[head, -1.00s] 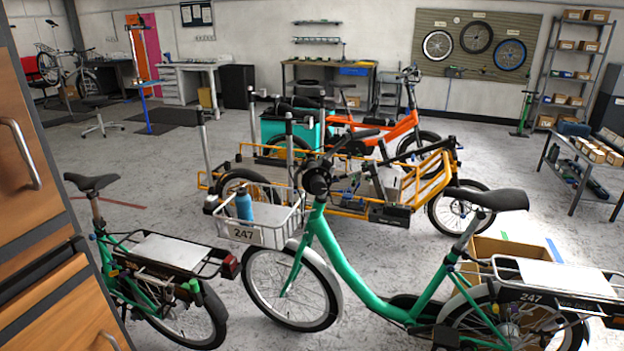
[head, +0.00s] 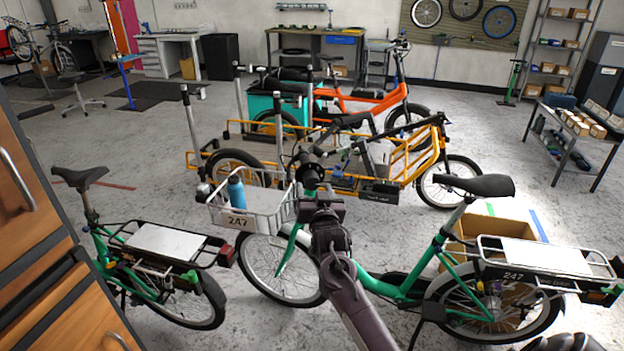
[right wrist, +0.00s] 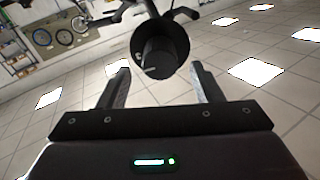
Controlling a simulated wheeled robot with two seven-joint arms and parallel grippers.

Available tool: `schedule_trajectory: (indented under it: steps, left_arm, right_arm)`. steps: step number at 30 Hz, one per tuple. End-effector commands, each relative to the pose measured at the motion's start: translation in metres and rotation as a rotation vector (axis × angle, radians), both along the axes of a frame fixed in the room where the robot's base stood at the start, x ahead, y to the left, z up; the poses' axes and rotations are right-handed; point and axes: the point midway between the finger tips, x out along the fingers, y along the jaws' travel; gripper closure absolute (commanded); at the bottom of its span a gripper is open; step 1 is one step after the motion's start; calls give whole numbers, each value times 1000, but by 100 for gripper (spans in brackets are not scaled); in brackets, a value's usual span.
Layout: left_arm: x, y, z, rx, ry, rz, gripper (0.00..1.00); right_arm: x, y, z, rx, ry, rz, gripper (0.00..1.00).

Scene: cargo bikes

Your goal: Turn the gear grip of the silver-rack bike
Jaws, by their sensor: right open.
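The silver-rack bike (head: 405,285) is green, with a silver rack (head: 545,255) at the right and a front basket marked 247. Its dark gear grip (head: 312,176) is at the handlebar, partly covered by my right gripper (head: 320,203), which reaches up from below. In the right wrist view the gear grip (right wrist: 160,52) is a black, round-ended cylinder just beyond the fingertips, between the lines of the two fingers. My right gripper (right wrist: 160,67) is open, with nothing between its fingers.
A second green bike (head: 160,285) with a black rack stands at the left beside a wooden cabinet (head: 30,230). A blue bottle (head: 236,193) stands in the wire basket (head: 255,212). A yellow cargo bike (head: 410,165) stands close behind the handlebar. A cardboard box (head: 468,228) is behind the green frame.

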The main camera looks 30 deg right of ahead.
Motion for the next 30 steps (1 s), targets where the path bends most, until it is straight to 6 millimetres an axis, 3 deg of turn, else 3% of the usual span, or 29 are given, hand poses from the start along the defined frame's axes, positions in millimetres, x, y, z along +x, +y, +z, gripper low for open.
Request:
schedule_trajectory:
  steps: [9,21,30]
  left_arm:
    - [1,0,11,0,-2,1,64]
    - [0,1,11,1,0,2,64]
    - [0,1,11,1,1,3,64]
  right_arm:
    - [37,-17,1,0,1,0,41]
    - [44,-20,-1,-1,2,1,41]
    - [43,-20,-1,-1,2,0,80]
